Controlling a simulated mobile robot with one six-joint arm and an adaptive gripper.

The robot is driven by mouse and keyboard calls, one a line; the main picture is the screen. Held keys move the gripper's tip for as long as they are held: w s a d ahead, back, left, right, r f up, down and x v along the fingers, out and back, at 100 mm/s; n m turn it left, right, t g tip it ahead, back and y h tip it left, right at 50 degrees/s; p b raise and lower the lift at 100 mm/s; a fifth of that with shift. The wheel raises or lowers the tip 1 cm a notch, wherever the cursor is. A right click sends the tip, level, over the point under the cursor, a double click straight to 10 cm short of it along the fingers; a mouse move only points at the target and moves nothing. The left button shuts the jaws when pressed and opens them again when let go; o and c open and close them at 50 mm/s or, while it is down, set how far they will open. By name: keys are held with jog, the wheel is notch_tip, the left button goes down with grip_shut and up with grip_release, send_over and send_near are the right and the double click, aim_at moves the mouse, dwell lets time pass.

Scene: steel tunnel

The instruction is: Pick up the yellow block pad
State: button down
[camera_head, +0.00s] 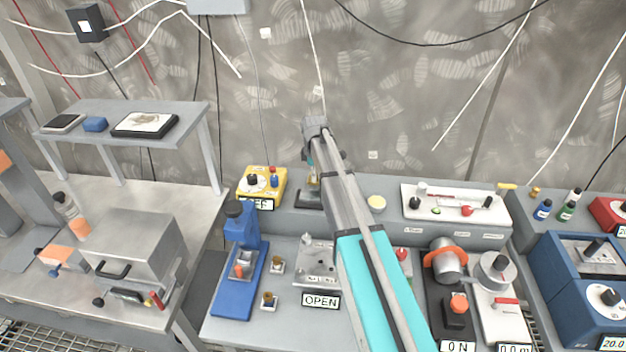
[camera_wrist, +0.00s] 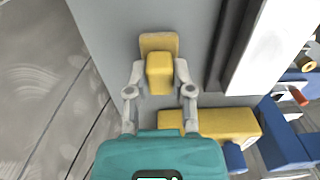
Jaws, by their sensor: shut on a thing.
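In the wrist view, a yellow block (camera_wrist: 160,74) sits between the two fingertips of my gripper (camera_wrist: 160,88), which is shut on it. A flat yellow plate (camera_wrist: 158,42) shows just beyond the block; I cannot tell whether the two are one piece. In the head view, my gripper (camera_head: 313,180) is low over the rear ledge of the bench, near the wall, and a small yellowish part shows there. My arm hides much of the area. I cannot tell whether the block touches the ledge.
A yellow control box (camera_head: 270,178) with knobs stands close to the left of my gripper; it also shows in the wrist view (camera_wrist: 210,122). A blue press (camera_head: 240,262) stands in front. A white panel (camera_head: 470,198) lies to the right. The wall is close behind.

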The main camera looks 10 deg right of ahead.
jog(key=shift+r, duration=0.1)
jog(key=shift+r+p, duration=0.95)
jog(key=shift+p, duration=0.15)
jog(key=s+r+p, duration=1)
jog(key=s+r, duration=0.1)
jog(key=s, duration=0.3)
jog(key=shift+d+p, duration=0.4)
jog(key=shift+d, duration=0.05)
jog(key=shift+f, duration=0.1)
